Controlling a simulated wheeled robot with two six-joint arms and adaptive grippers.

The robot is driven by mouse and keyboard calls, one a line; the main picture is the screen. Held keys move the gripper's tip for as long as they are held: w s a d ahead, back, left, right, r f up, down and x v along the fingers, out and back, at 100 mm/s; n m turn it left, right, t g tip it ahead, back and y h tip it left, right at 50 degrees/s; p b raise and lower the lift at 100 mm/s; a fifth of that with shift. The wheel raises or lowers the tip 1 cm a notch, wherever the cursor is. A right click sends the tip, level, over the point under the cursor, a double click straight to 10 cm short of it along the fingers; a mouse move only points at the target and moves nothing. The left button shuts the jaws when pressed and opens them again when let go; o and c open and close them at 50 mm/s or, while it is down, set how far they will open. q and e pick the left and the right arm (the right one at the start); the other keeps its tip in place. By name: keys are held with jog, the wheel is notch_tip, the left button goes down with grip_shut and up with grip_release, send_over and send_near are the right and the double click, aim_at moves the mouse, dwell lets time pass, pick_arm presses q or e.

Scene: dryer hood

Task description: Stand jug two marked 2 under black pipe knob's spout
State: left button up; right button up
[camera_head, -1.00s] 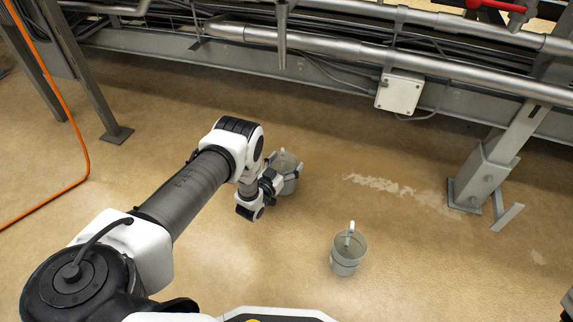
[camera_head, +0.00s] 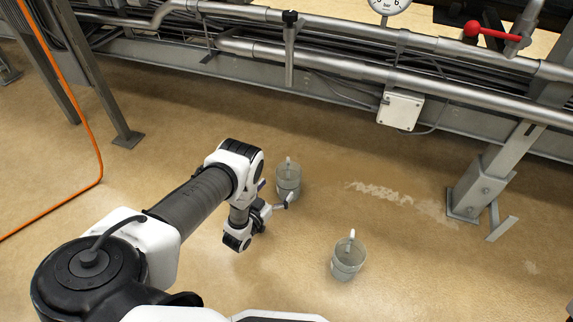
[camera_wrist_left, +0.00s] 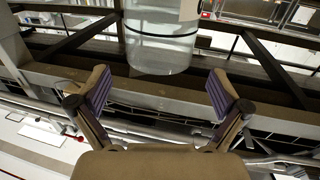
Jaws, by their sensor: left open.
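A clear grey jug (camera_head: 288,182) stands upright on the tan floor, below the black-knobbed pipe in the picture. I cannot tell whether it is exactly under the spout, and no number on it is readable. The black knob (camera_head: 290,17) tops a vertical pipe whose spout (camera_head: 289,78) points down. My left gripper (camera_head: 275,198) is open, at the near side of this jug. In the left wrist view the jug (camera_wrist_left: 160,50) is ahead of the open, empty left gripper (camera_wrist_left: 161,92), apart from both fingers. My right gripper is out of view.
A second grey jug (camera_head: 348,261) stands on the floor nearer and to the right. A red-handled valve (camera_head: 474,29) and a gauge (camera_head: 389,4) are on the pipes behind. A metal post (camera_head: 482,185) stands at right. An orange hose (camera_head: 97,150) runs at left.

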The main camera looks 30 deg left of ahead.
pick_arm(q)
jog(key=shift+s+d, duration=0.1)
jog(key=shift+s, duration=1.05)
jog(key=s+d+g, duration=0.1)
jog(key=d+g, duration=0.1)
jog(key=s+d+f+g, duration=0.1)
jog(key=d+g, duration=0.1)
jog(key=s+d+f+g, duration=0.1)
jog(key=d+g, duration=0.1)
jog(key=shift+d+f+n, duration=0.15)
jog(key=shift+d+n, duration=0.05)
jog(key=shift+n, duration=0.2)
jog(key=s+d+r+g, duration=0.2)
jog(key=s+r+g, duration=0.1)
jog(key=s, duration=0.5)
jog(key=s+d+r+g, duration=0.2)
jog(key=s+g, duration=0.3)
jog(key=s, duration=0.3)
jog(key=s+d+r+m+g, duration=0.1)
jog(key=s+d+r+g, duration=0.2)
jog(key=s, duration=0.5)
jog(key=shift+r+g+h, duration=0.3)
jog(key=shift+g, duration=0.2)
